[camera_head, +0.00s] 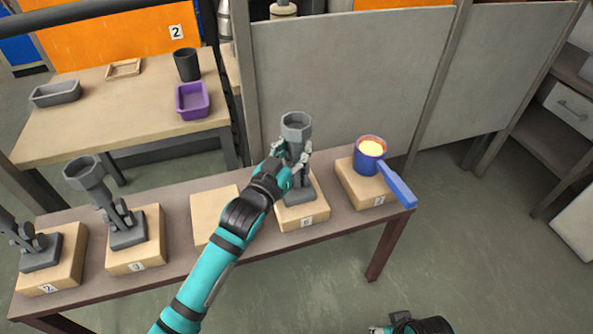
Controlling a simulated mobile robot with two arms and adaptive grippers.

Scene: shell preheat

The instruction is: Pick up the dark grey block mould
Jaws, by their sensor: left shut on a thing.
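A dark grey block mould (297,193) with a block-like base and a wide cup-shaped top stands upright on the wooden board marked 6 (305,218). My left gripper (291,160) is shut on it at mid-height, below the cup. The fingers and wrist hide part of its middle.
A blue ladle (370,158) with glowing contents sits on the right board, its handle overhanging the front. An empty board (212,207) lies left of the held mould. A grey partition (345,75) stands behind. The back table (110,125) holds trays and a dark cup.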

